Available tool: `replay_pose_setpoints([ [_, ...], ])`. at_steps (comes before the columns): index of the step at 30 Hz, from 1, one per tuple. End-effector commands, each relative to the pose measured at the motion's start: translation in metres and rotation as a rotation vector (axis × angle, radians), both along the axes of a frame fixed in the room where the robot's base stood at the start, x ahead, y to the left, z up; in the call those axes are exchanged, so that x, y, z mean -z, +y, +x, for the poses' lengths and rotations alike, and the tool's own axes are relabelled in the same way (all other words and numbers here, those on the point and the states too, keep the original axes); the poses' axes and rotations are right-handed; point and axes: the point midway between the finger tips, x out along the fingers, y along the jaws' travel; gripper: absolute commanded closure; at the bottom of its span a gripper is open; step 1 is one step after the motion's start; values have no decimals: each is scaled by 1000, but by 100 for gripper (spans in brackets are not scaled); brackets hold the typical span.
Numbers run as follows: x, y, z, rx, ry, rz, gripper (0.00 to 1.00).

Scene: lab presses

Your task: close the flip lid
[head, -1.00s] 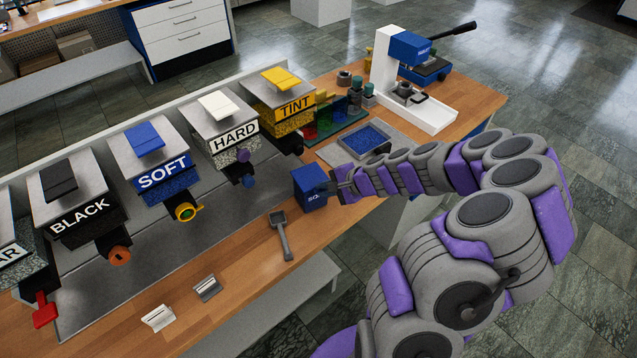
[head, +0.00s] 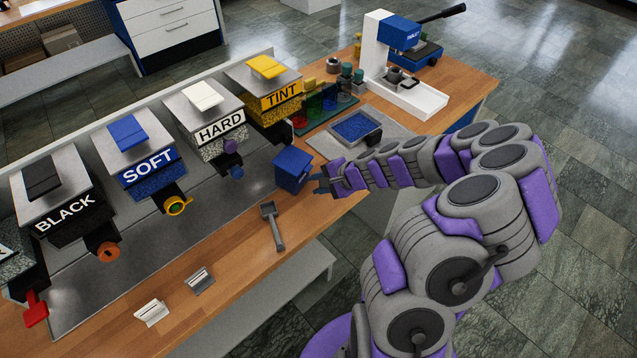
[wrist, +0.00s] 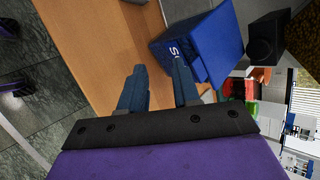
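A blue box (head: 292,170) stands on the wooden bench just left of my gripper (head: 317,184). In the wrist view the box (wrist: 200,45) shows a white letter "S", and a thin edge along its near side. My gripper (wrist: 158,75) is open there, its two fingers apart with nothing between them. The right finger is close to the box; I cannot tell if it touches. Which part is the flip lid, and its angle, is unclear. Dispensers marked BLACK (head: 62,210), SOFT (head: 150,168), HARD (head: 222,130) and TINT (head: 282,95) carry coloured plates on top.
A grey scoop (head: 272,226) lies in front of the box. A blue tray (head: 357,126) on a grey mat and a white and blue press (head: 404,36) stand behind my arm. Two small card holders (head: 198,280) lie on the front left. Bare bench surrounds the scoop.

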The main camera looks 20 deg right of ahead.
Motion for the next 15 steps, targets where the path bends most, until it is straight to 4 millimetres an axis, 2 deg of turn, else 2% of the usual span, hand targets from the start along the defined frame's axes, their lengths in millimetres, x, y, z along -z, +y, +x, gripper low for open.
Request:
replay_pose_setpoints([
  [8, -5, -2, -2, 1, -2, -1, 69],
  [15, -31, -19, -23, 2, -4, 1, 69],
])
